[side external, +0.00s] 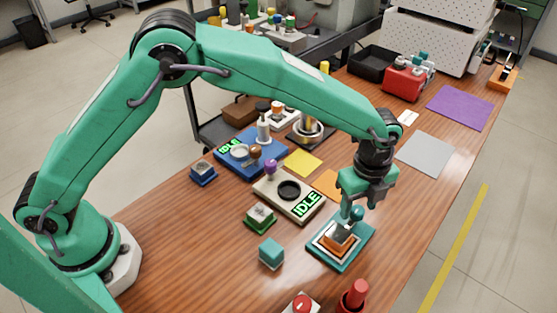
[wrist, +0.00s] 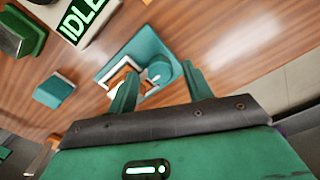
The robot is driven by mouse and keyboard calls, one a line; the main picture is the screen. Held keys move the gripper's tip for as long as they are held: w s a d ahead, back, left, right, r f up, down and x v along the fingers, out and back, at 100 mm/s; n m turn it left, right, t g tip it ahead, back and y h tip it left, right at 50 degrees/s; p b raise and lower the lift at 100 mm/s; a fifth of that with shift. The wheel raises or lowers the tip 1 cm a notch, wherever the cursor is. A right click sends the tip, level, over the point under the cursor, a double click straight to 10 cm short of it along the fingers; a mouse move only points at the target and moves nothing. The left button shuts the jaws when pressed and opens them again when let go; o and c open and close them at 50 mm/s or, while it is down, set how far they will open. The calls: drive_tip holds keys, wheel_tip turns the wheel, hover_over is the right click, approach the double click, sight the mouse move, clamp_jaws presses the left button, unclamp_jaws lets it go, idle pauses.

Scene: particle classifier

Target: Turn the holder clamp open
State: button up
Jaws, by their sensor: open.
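The holder (side external: 318,254) is a teal square base on the table at the right front, with an orange and white layered piece in its middle. It also shows in the wrist view (wrist: 113,69). Its clamp has a teal rounded knob (wrist: 159,71); the same knob (side external: 356,213) stands up in the side view. My gripper (side external: 356,205) points down above the holder. In the wrist view my gripper (wrist: 160,82) is open, its two fingers on either side of the knob, with a gap showing. Whether a finger touches the knob I cannot tell.
A teal cube (side external: 271,252) lies left of the holder. A beige device (side external: 270,187) reading IDLE and a green-based block (side external: 260,218) stand behind it. A red button (side external: 302,304) and a red cylinder (side external: 354,296) are in front. Wood to the right is clear.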

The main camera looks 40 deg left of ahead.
drive_tip(key=shift+f, duration=0.35)
drive_tip(key=shift+c, duration=0.2)
drive_tip(key=c, duration=0.9)
drive_tip(key=shift+c, duration=0.2)
